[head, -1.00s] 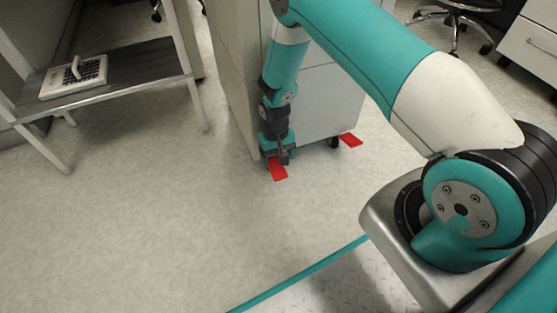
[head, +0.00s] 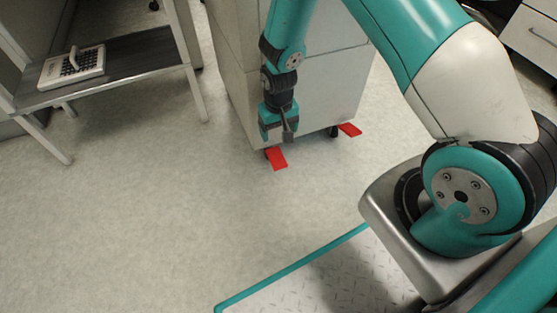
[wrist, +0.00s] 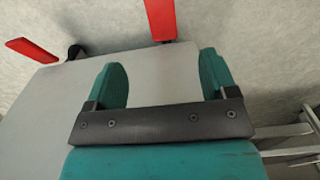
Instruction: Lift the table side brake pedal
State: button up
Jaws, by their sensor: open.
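Two red brake pedals stick out low at the foot of a grey cabinet. The table-side pedal (head: 277,159) is the left one in the head view, and the other pedal (head: 350,129) is further right. My gripper (head: 280,139) hangs just above and behind the table-side pedal, against the cabinet front, and looks clear of it. In the wrist view my gripper (wrist: 162,78) is open and empty, its two teal fingers apart. The table-side pedal (wrist: 160,20) lies ahead of the gap there; the other pedal (wrist: 32,50) is at upper left. The pedal's exact tilt is hard to tell.
The grey cabinet (head: 320,95) stands close behind my gripper on dark casters (head: 333,131). A low table with a dark shelf (head: 130,70) bearing a white device (head: 72,69) is to the left. The floor in front of the pedals is clear.

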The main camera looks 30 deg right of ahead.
aim_at(279, 162)
notch_tip(279, 162, down, 15)
jog(key=b, duration=0.7)
jog(key=shift+b, duration=0.4)
jog(key=shift+r, duration=0.1)
